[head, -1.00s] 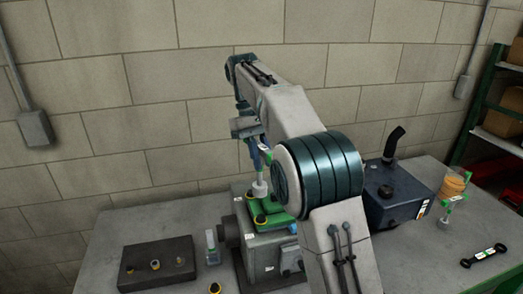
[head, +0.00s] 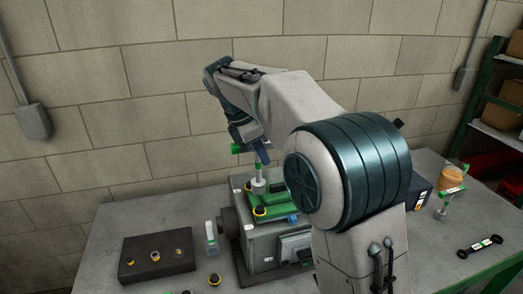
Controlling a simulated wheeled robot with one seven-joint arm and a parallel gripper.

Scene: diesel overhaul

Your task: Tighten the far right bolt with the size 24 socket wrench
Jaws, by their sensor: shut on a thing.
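My gripper (head: 255,149) is shut on a socket wrench, seen side-on over the engine. The wrench's green handle end (head: 237,148) sticks out to the left, and its pale shaft and socket (head: 259,186) point down at the green cover (head: 262,224). I cannot tell whether the socket touches a bolt, or which size it is. The far right part of the cover is partly hidden by the socket and my arm. The cover lies on the grey engine block (head: 268,252).
A dark block with ringed pieces (head: 128,267) and a small bottle (head: 210,236) stand left of the engine. A grey wall is behind the table.

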